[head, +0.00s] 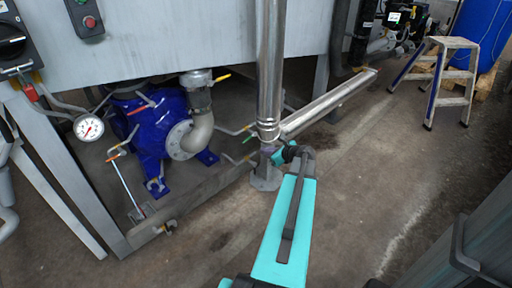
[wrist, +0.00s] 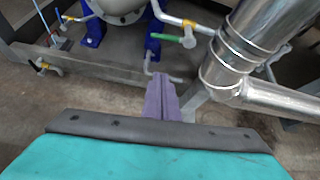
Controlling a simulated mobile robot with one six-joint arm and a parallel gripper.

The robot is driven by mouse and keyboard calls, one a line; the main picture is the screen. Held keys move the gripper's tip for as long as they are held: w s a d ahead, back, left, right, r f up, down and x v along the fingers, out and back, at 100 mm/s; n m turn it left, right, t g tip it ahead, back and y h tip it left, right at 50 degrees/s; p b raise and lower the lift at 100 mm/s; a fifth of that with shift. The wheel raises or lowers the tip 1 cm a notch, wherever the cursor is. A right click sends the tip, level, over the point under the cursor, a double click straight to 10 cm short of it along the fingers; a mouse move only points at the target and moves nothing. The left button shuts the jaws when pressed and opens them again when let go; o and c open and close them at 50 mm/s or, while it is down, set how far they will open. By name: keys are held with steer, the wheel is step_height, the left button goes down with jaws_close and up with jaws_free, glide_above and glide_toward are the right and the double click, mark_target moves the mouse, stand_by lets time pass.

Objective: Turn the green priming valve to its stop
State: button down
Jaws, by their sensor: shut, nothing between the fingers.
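The green priming valve shows as a short green lever (wrist: 168,38) in the wrist view, on a small pipe left of the shiny vertical pipe. Its lever points left there. In the head view the green lever (head: 247,139) is small, just left of the pipe's elbow. My gripper (wrist: 160,80) is shut and empty, with its purple fingers pointing up in the wrist view, below and a little left of the valve and apart from it. In the head view my gripper (head: 267,150) is mostly hidden behind my arm, near the foot of the pipe.
The shiny vertical pipe (head: 269,70) and its side branch (head: 330,103) stand close to my gripper. A yellow-handled valve (wrist: 172,19) sits just above the green one. A blue pump (head: 157,125) is behind a low grey frame rail (head: 195,193).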

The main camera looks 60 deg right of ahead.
mark_target(249, 138)
steer(key=b+x, duration=0.3)
steer(key=x, duration=0.7)
steer(key=shift+w+a+r, duration=0.1)
steer(key=shift+w+r, duration=0.05)
steer(key=shift+r, duration=0.85)
steer(key=shift+w+a+r, duration=0.1)
steer(key=shift+w+r, duration=0.1)
steer(key=shift+r, duration=0.8)
steer(key=shift+d+r, duration=0.1)
steer(key=shift+r, duration=0.05)
